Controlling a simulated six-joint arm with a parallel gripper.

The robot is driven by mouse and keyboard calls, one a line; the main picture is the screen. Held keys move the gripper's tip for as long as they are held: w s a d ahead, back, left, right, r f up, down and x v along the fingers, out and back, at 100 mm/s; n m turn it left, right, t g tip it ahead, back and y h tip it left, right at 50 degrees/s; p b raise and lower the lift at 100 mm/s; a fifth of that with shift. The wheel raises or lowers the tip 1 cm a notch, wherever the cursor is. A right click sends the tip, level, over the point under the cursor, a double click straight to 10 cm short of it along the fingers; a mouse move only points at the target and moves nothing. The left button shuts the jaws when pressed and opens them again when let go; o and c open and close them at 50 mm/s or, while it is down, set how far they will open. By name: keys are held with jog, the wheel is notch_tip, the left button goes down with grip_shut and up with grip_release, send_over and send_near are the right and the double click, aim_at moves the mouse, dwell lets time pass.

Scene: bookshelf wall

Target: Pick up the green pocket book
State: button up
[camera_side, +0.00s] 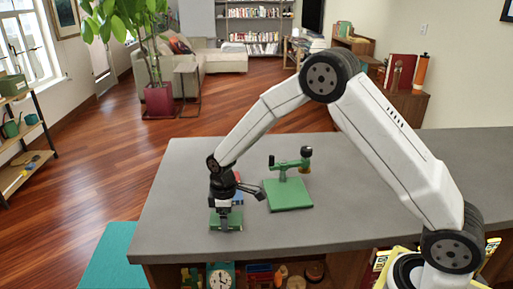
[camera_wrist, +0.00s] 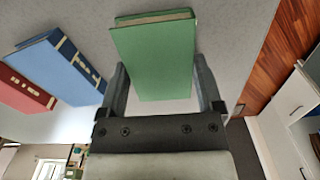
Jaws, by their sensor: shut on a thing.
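The green pocket book (camera_wrist: 155,55) is between the two fingers of my gripper (camera_wrist: 161,90) in the wrist view, with its cover facing the camera. The fingers press on its two side edges. In the side view the green book (camera_side: 219,221) is at the front left of the grey counter, below my gripper (camera_side: 225,210). I cannot tell whether the book touches the counter or is slightly above it.
A blue book (camera_wrist: 62,65) and a red book (camera_wrist: 25,92) lie left of the green book in the wrist view. A green stand with a flat base (camera_side: 288,194) is right of my gripper. The grey counter (camera_side: 345,215) is clear further right.

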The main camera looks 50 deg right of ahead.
jog(key=shift+r, duration=1.45)
jog(key=s+r, duration=0.1)
jog(key=r, duration=0.1)
jog(key=s+r, duration=0.1)
jog(key=s, duration=0.1)
jog(key=s+r, duration=0.1)
jog(key=r, duration=0.1)
jog(key=shift+s+d+r, duration=0.15)
jog(key=shift+s+r, duration=0.15)
jog(key=shift+r, duration=0.05)
jog(key=s+r, duration=0.4)
jog(key=s, duration=0.5)
jog(key=shift+s+d+r, duration=0.15)
jog(key=shift+s+d, duration=0.05)
jog(key=shift+d, duration=0.15)
